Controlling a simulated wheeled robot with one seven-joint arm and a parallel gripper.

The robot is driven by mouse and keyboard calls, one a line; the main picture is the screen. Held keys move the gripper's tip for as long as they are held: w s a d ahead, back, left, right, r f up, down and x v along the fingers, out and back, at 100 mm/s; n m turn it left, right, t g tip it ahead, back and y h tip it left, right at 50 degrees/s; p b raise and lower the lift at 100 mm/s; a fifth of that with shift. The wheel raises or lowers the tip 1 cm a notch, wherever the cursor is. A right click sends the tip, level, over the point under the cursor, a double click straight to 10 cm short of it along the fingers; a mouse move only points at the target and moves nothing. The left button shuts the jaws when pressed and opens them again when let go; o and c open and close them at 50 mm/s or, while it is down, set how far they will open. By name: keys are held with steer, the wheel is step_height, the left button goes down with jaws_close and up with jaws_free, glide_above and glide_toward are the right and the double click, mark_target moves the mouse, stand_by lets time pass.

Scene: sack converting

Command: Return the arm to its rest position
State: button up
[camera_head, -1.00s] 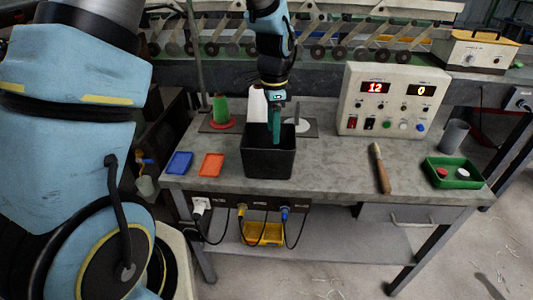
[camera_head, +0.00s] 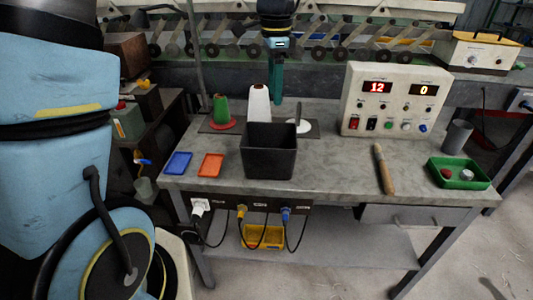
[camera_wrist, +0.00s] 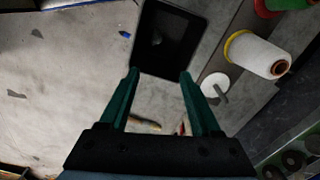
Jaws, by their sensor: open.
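My gripper (camera_head: 276,92) is raised above the back of the workbench (camera_head: 330,175), behind the black bin (camera_head: 268,158). In the wrist view its two green fingers (camera_wrist: 158,82) are spread apart with nothing between them. The black bin stands upright on the bench and also shows beyond the fingertips in the wrist view (camera_wrist: 150,60). A small pale object lies inside it there, too blurred to name.
A white cone (camera_head: 259,104) and a green cone (camera_head: 221,110) stand behind the bin. Blue (camera_head: 178,163) and orange (camera_head: 211,165) trays lie left. A control box (camera_head: 392,100), a wooden-handled tool (camera_head: 383,170) and a green tray (camera_head: 459,182) are right.

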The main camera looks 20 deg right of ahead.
steer(key=s+a+f+n, duration=0.2)
steer(key=a+n, duration=0.7)
steer(key=a, duration=0.6)
steer(key=s+a+f+n+t, duration=0.1)
steer(key=a+f+n, duration=0.3)
steer(key=a+n, duration=0.6)
steer(key=s+a, duration=0.1)
steer(key=a, duration=0.4)
steer(key=shift+s+t, duration=0.15)
steer(key=shift+t, duration=0.15)
steer(key=shift+f, duration=0.1)
